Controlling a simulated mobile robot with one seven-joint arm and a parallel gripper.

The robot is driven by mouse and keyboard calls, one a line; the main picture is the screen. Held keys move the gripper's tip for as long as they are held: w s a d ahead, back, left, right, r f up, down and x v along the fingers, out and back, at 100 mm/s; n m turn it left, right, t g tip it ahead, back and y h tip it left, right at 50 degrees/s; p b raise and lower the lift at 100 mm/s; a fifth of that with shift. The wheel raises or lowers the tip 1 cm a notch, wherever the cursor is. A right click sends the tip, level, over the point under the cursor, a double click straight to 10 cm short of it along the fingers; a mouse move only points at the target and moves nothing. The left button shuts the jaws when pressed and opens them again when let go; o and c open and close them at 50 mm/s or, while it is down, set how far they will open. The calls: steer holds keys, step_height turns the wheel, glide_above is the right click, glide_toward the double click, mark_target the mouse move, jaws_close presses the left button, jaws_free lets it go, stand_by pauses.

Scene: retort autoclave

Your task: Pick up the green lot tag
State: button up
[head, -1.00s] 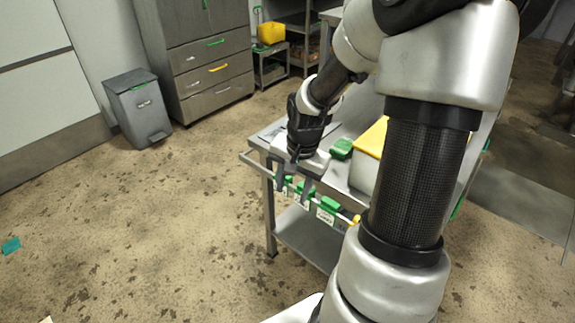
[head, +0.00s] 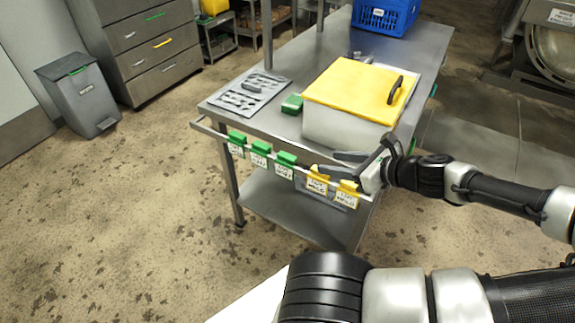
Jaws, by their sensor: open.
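Three green tags with white labels hang in a row on the front rail of the steel table: a left one (head: 236,142), a middle one (head: 260,152) and a right one (head: 286,163). Two yellow tags, one (head: 318,178) and another (head: 347,191), hang on the same rail to their right. My gripper (head: 332,162) is open, its fingers pointing left, near the yellow tags and right of the green ones. Its jaws look empty. Whether it touches the rail or a yellow tag, I cannot tell.
On the table (head: 270,124) stand a white box (head: 345,130) with a yellow lid (head: 360,88), a green block (head: 292,103), a grey slotted plate (head: 240,98) and a blue crate (head: 385,14). A grey bin (head: 80,95) stands at the left. Floor before the table is clear.

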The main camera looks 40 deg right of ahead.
steer(key=b, duration=0.2)
glide_toward(289, 157)
steer(key=x, duration=0.2)
steer(key=shift+b+x, duration=0.4)
steer(key=shift+x, duration=2.65)
steer(key=shift+d, duration=0.1)
jaws_close()
